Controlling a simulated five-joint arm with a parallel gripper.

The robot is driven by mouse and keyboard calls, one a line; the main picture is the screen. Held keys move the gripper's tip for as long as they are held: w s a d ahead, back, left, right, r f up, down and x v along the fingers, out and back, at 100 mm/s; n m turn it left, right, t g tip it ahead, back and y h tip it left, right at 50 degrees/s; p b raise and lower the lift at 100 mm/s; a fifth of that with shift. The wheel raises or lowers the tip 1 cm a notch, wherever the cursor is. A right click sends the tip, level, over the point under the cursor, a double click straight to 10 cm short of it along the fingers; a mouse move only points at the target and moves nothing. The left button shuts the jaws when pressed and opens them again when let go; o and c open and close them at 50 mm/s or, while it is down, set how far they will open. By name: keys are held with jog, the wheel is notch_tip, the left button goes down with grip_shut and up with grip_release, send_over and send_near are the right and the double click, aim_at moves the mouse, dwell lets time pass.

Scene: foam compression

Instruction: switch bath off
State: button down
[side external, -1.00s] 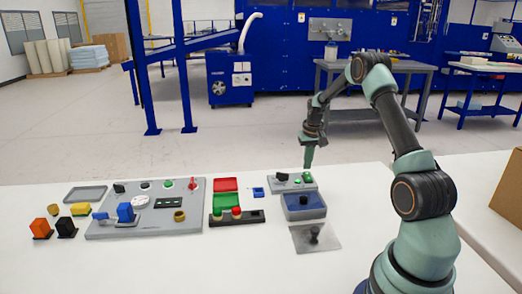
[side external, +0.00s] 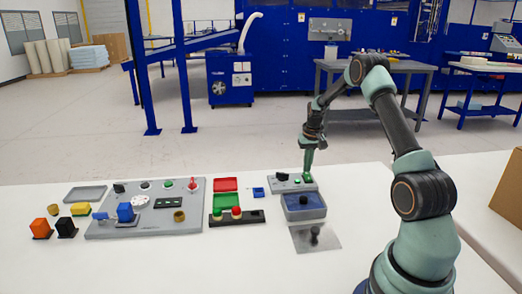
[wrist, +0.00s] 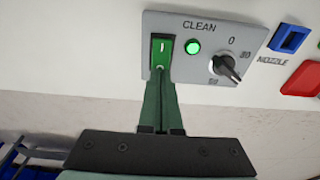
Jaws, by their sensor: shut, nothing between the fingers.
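The grey bath control panel, marked CLEAN (wrist: 222,25), carries a green rocker switch (wrist: 162,50) with a white "I" on its upper half. The panel (side external: 283,187) stands behind the grey bath tub (side external: 304,213), which has a dark blue inside. My gripper (side external: 307,178) is shut and empty, its tips down at the switch. In the wrist view its fingertips (wrist: 161,74) overlap the switch's lower end; whether they press it I cannot tell.
A clear lid with a black knob (side external: 315,236) lies in front of the tub. Left are a blue nozzle block (side external: 258,192), red (side external: 226,184) and green trays, and a grey board (side external: 105,226) with several parts. White table is bare at front.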

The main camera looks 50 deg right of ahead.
jog(key=shift+f, duration=0.45)
dwell(0.3)
jog(key=shift+r, duration=3.55)
